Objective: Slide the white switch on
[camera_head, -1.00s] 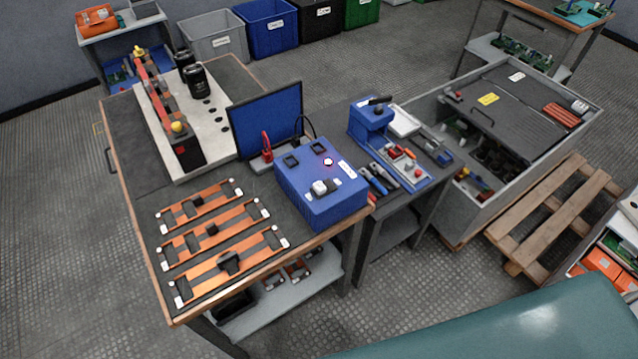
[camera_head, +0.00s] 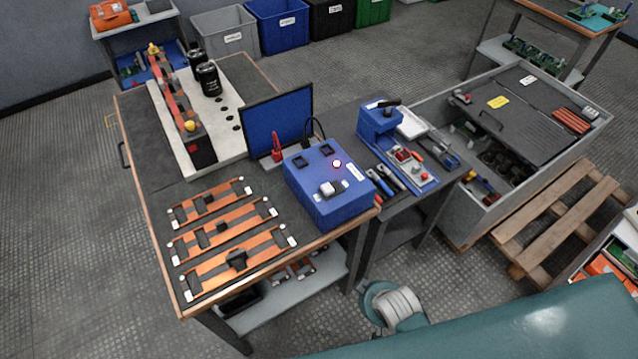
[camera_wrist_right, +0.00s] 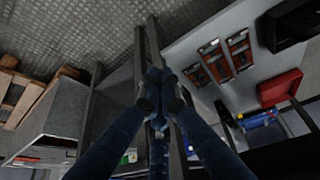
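The white switch (camera_head: 327,189) sits on top of the blue box (camera_head: 330,213), near its front. It is a small white slider at the left part of a dark slot, whose other end shows to its right. A red-pink lamp (camera_head: 337,164) on the box glows. My right gripper (camera_wrist_right: 158,76) shows in the right wrist view, its dark blue fingers converging at the tips with nothing visible between them. Whether they touch is unclear. In the head view only a pale and teal part of my arm shows below the bench; no gripper fingers are visible there. My left gripper is out of view.
The blue box stands at the right front corner of the workbench (camera_head: 152,160). A blue-faced screen (camera_head: 277,125) stands behind it, copper busbar strips (camera_head: 225,240) lie to its left. A tool tray (camera_head: 412,178) is on its right. Floor is free before the bench.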

